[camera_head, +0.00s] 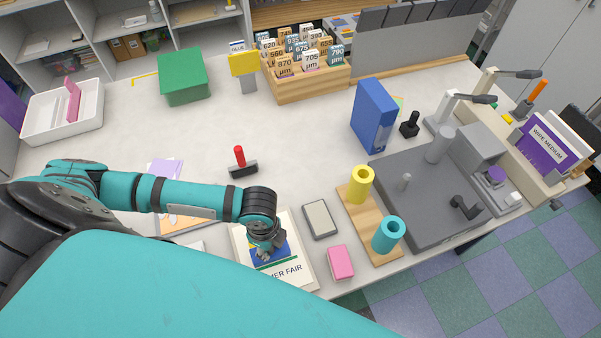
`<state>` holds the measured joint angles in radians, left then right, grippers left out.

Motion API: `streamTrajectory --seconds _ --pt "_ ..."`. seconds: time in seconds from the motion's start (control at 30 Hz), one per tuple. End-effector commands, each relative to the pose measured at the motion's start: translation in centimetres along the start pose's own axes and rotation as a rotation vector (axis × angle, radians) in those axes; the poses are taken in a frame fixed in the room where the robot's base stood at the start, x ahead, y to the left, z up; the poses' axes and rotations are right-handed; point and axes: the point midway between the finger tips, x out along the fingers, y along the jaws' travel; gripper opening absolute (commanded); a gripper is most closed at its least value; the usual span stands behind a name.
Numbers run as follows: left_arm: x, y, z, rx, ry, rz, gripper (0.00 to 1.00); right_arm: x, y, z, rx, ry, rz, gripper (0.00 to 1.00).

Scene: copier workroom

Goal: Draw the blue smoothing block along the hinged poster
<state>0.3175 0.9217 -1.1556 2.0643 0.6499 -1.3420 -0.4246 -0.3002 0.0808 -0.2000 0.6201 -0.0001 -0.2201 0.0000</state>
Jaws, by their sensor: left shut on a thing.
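The poster (303,272) lies flat near the front edge of the table, with "MER FAIR" readable and a dark green stripe above the lettering. My left arm reaches across from the left, and my left gripper (265,254) points down over the poster's middle. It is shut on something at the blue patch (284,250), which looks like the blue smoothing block. The gripper hides much of it, so block and printed blue are hard to tell apart. My arm covers the poster's upper left, and a teal part of me hides its lower left. My right gripper is not seen.
Right of the poster are a grey pad (320,220), a pink block (340,262) and a wooden board (354,218) with yellow and teal rolls. A red-handled tool (240,160) stands behind. A blue binder (373,117) stands farther back.

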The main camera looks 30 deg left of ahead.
Motion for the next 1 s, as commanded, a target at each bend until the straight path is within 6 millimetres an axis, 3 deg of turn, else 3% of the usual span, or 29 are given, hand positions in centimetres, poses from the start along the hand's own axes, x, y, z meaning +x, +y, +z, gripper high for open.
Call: streamTrajectory --seconds 0.5,1.0 --pt "0.1 -2.4 2.6 -0.001 -0.002 0.001 0.00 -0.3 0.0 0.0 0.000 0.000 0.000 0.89" --pt "0.1 -3.2 3.4 -0.002 -0.003 0.001 0.00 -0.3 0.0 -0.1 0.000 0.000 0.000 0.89"
